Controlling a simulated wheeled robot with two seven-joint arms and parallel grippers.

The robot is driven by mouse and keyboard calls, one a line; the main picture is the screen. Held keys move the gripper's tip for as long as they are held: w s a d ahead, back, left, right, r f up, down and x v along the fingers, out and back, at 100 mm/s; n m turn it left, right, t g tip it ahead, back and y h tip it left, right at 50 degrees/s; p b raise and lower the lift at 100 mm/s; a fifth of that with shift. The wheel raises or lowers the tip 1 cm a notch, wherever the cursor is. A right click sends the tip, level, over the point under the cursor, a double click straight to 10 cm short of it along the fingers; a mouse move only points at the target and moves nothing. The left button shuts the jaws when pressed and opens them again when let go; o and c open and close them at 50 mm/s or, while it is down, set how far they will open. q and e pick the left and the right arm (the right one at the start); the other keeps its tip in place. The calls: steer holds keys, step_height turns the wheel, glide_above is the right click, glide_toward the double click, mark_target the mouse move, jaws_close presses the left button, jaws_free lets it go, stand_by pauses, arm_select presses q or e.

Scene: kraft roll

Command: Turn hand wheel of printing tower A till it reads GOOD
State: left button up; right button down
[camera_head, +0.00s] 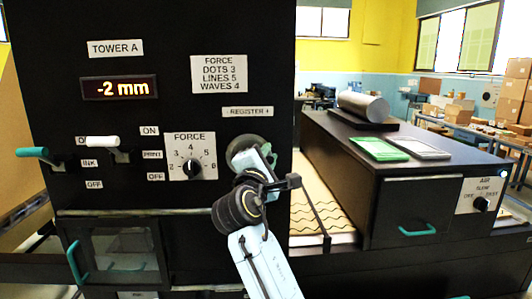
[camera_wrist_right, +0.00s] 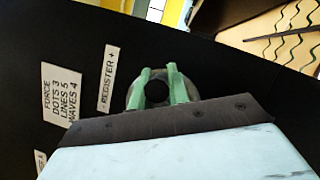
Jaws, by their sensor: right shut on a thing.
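Printing tower A (camera_head: 150,215) is a black cabinet at the left of the head view, with a TOWER A label. Its display (camera_head: 119,87) reads -2 mm in orange; the word GOOD does not show. The grey hand wheel (camera_head: 240,145) is under the REGISTER + label. It also shows in the right wrist view (camera_wrist_right: 132,99), with a dark round middle. My right gripper (camera_head: 258,160) is at the wheel, its green fingers (camera_wrist_right: 161,86) shut on it, one on each side of the dark middle. The gripper and wrist hide part of the wheel. My left gripper is not in view.
A FORCE dial (camera_head: 192,168) and a white-handled lever (camera_head: 103,142) sit left of the wheel. A teal-handled lever (camera_head: 30,152) is at the far left. A black unit (camera_head: 400,185) with a silver roll (camera_head: 364,106) on top stands at the right, beside wave-printed paper (camera_head: 308,210).

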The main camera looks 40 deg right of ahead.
steer(key=shift+f+m, duration=0.25)
steer(key=shift+m, duration=0.35)
steer(key=shift+y, duration=0.3)
steer(key=c, duration=1.3)
jaws_free()
steer(key=shift+c, duration=0.2)
steer(key=shift+s, duration=0.1)
steer(key=b+v, duration=0.2)
steer(key=v, duration=1.1)
steer(key=shift+a, duration=0.25)
